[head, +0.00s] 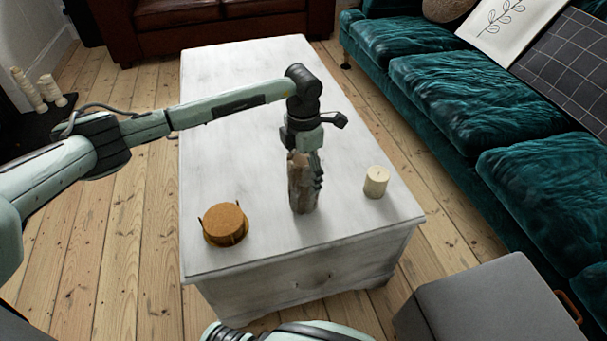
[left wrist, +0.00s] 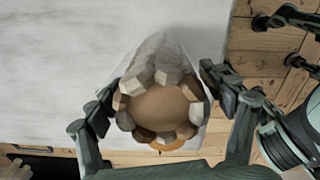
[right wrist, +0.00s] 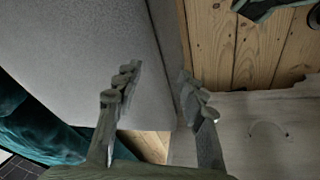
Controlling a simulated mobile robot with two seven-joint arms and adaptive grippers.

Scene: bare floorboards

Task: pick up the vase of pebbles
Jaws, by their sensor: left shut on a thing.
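In the left wrist view the vase (left wrist: 160,103) sits between the two fingers of the left gripper (left wrist: 163,98), with pebbles ringing a brown centre. I cannot tell whether its base touches the table. My right gripper (right wrist: 156,90) is open, with nothing between its fingers; it does not show clearly in the head view.
A cream candle (head: 376,182) stands right of the vase. A grey box (head: 490,305) stands at the lower right, and a teal sofa (head: 480,95) lines the right side. The table's back is clear.

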